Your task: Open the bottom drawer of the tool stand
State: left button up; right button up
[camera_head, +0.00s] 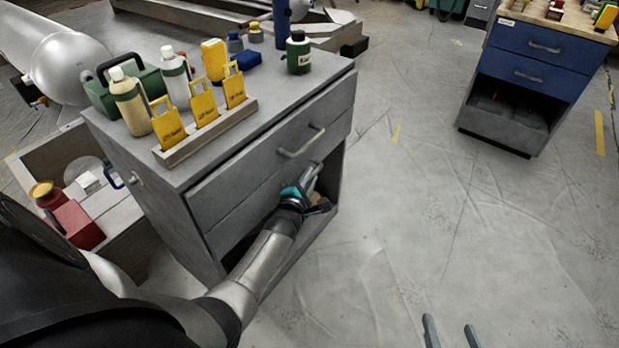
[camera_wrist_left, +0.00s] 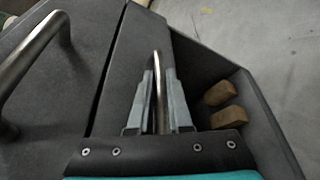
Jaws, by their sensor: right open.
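The grey tool stand (camera_head: 265,103) stands at the left centre of the head view, with a top drawer (camera_head: 250,163) and a bottom drawer (camera_head: 244,215) below it. Both fronts look flush with the stand. My left gripper (camera_head: 308,180) reaches to the bottom drawer's front. In the left wrist view, its fingers (camera_wrist_left: 160,95) are shut on the metal bar of the bottom drawer handle (camera_wrist_left: 160,75), one finger on each side. The top drawer handle (camera_head: 301,142) is free above it. My right gripper (camera_head: 450,330) is open and empty over the floor at the bottom edge.
Bottles (camera_head: 130,102), yellow tags in a rack (camera_head: 206,130) and a green case (camera_head: 110,90) stand on the stand's top. Wooden pieces (camera_wrist_left: 221,93) lie in the open space beneath the drawer. A blue cabinet (camera_head: 535,60) stands at the far right. Floor (camera_head: 420,215) in front is clear.

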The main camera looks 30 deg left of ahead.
pick_arm(q)
grip_shut()
jog(key=shift+d, duration=0.1)
pick_arm(e)
jog(key=shift+d, duration=0.1)
dwell(0.9)
